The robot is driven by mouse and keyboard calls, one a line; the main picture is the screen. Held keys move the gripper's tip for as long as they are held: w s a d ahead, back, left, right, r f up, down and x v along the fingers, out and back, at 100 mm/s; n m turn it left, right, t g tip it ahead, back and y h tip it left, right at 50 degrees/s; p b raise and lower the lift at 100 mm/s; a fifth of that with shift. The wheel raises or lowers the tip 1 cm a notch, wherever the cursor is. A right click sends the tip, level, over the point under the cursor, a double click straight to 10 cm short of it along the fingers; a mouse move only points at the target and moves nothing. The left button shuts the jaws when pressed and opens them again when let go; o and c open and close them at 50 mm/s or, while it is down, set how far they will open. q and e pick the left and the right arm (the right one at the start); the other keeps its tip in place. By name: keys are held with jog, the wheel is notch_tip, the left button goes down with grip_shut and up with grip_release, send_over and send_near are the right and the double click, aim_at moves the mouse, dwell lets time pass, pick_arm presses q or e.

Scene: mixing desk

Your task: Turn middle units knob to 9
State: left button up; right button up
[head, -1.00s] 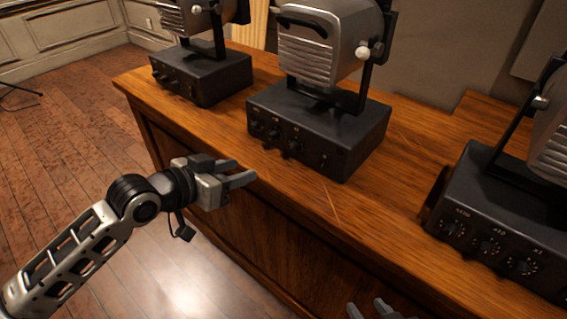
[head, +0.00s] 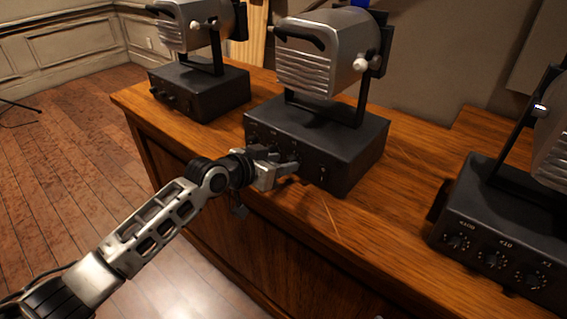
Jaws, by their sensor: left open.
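The middle unit (head: 350,160) is a black box on the wooden desk, with a silver lamp-like housing (head: 312,68) mounted above it. Its front face carries a row of small dark knobs. My left gripper (head: 290,163) is open, with its fingers at the front of this box, by the lower middle of the knob row. It covers part of the row, and I cannot tell whether it touches a knob. The knob settings are too small and dark to read. My right gripper is not clearly in view.
A similar unit (head: 205,92) stands at the back left of the desk (head: 350,215). Another unit (head: 500,220) with marked dials stands at the right. Bare desk top lies between the middle and right units.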

pick_arm(q)
jog(key=shift+x, duration=0.8)
grip_shut()
